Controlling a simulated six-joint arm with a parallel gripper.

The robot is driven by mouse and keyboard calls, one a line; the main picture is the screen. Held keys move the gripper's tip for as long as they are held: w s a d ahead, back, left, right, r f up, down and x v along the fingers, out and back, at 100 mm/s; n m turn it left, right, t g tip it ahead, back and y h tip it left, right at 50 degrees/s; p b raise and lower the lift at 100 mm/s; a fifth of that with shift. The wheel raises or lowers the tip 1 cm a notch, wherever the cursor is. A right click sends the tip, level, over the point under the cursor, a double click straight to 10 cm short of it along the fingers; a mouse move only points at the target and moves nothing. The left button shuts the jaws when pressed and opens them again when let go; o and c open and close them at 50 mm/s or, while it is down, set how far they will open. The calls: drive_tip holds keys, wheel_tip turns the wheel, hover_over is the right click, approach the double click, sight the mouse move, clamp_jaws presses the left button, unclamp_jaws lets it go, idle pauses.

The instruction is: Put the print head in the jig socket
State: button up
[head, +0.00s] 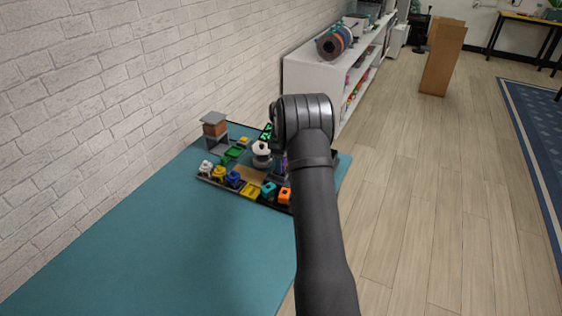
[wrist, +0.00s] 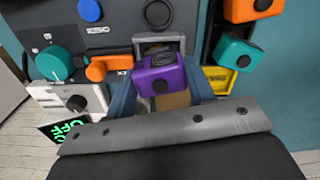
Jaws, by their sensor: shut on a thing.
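A purple print head (wrist: 160,76) with a dark round knob is between the two blue-grey fingers of my gripper (wrist: 160,90) in the wrist view. The gripper is shut on it. Just beyond it is a grey square frame (wrist: 180,42), which looks like the jig socket, on the dark panel (wrist: 112,13). The print head overlaps the frame's lower edge in this view, and I cannot tell whether they touch. In the head view my arm hides the gripper, the socket and nearly all of the print head.
An orange lever (wrist: 108,67) is left of the socket, with a teal knob (wrist: 54,63) further left. Orange (wrist: 250,9) and teal (wrist: 238,52) blocks stand on the right. In the head view, the teal mat (head: 170,245) is clear in front of the crowded board.

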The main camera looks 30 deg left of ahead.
drive_tip(key=shift+f, duration=0.45)
idle(0.3)
drive_tip(key=o, duration=1.1)
drive_tip(key=shift+r, duration=3.45)
drive_tip(key=shift+f, duration=3.5)
drive_tip(key=shift+r, duration=0.1)
